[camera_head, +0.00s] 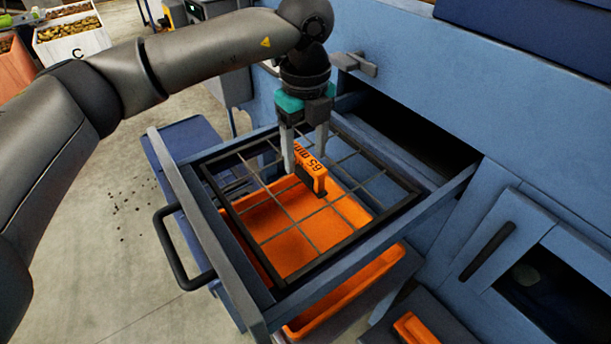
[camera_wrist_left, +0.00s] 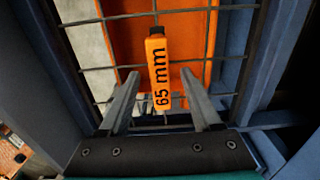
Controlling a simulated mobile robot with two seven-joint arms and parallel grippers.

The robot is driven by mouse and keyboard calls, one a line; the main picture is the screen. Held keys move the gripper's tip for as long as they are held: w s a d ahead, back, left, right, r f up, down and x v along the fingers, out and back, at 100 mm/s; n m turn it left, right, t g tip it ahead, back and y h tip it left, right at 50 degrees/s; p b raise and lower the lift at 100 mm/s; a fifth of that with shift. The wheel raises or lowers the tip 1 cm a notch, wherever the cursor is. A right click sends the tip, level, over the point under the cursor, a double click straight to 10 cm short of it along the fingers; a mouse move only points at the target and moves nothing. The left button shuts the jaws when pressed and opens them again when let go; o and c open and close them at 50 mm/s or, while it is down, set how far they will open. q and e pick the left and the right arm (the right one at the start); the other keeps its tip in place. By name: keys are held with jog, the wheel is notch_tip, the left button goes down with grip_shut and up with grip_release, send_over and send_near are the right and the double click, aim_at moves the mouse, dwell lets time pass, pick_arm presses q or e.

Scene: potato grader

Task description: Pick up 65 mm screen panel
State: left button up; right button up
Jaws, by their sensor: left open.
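The 65 mm screen panel (camera_head: 265,238) is a dark-framed wire grid lying in the pulled-out drawer frame of the blue machine. An orange handle labelled "65 mm" (camera_head: 312,172) stands up from its middle. My left gripper (camera_head: 305,160) points down over the panel at this handle. Its two fingers are open and apart. In the left wrist view the handle (camera_wrist_left: 158,72) shows ahead of and between the fingertips, with its near end close to the gap between them. I cannot tell whether a finger touches it. My right gripper is not in view.
The drawer (camera_head: 200,222) has a dark pull handle (camera_head: 172,250) on its front. An orange bin (camera_head: 345,292) sits below the panel. The blue machine body (camera_head: 480,110) rises behind and to the right. A white crate marked C (camera_head: 72,45) stands far left on open floor.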

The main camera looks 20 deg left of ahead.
pick_arm(q)
jog(key=shift+f, duration=0.2)
jog(key=shift+c, duration=0.3)
grip_shut()
dwell(0.4)
dwell(0.9)
